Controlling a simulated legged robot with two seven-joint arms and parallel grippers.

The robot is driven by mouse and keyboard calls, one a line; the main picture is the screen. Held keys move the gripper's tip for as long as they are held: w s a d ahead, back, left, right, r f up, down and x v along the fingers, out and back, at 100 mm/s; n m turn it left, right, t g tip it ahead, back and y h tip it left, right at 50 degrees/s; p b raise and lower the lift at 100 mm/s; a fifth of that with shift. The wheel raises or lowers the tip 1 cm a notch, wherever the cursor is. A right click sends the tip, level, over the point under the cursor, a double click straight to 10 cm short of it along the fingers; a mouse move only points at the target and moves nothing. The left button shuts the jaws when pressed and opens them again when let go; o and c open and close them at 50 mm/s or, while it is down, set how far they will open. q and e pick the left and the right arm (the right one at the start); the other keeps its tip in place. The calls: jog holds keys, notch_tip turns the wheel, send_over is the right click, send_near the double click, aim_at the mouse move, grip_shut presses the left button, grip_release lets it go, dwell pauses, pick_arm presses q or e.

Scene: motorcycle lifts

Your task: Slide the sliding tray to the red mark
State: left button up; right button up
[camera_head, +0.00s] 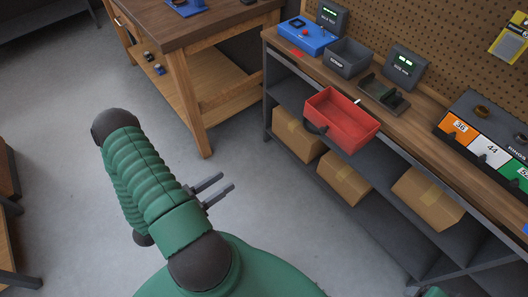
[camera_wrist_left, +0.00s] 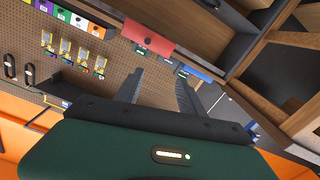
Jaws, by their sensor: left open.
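A red open-topped tray (camera_head: 341,118) sits at the front edge of the workbench, overhanging it, with a dark round part on its left side. It also shows in the left wrist view (camera_wrist_left: 148,36), beyond my fingers. A small red mark (camera_head: 298,53) lies on the bench top, in front of the blue box. My left gripper (camera_head: 222,188) is open and empty over the floor, to the left of the red tray and apart from it. Its two fingers also show spread in the left wrist view (camera_wrist_left: 162,84). My right gripper is not seen.
The bench (camera_head: 420,122) carries a blue box (camera_head: 309,35), a grey bin (camera_head: 348,58), a dark holder (camera_head: 383,95) and a labelled drawer unit (camera_head: 484,140). Cardboard boxes (camera_head: 343,178) sit on the shelf below. A wooden table (camera_head: 190,50) stands at the back left. Open floor lies between.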

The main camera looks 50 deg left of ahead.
pick_arm(q)
jog(key=w+d+f+b, duration=0.15)
jog(key=w+b, duration=0.25)
jog(key=w, duration=0.7)
jog(key=b, duration=1.3)
send_near(321, 132)
jog(key=w, duration=0.7)
jog(key=shift+w+d+f, duration=0.1)
jog(key=shift+w+d, duration=0.1)
jog(key=shift+d, duration=0.1)
jog(key=shift+w+a, duration=0.1)
jog(key=shift+w, duration=0.4)
grip_shut()
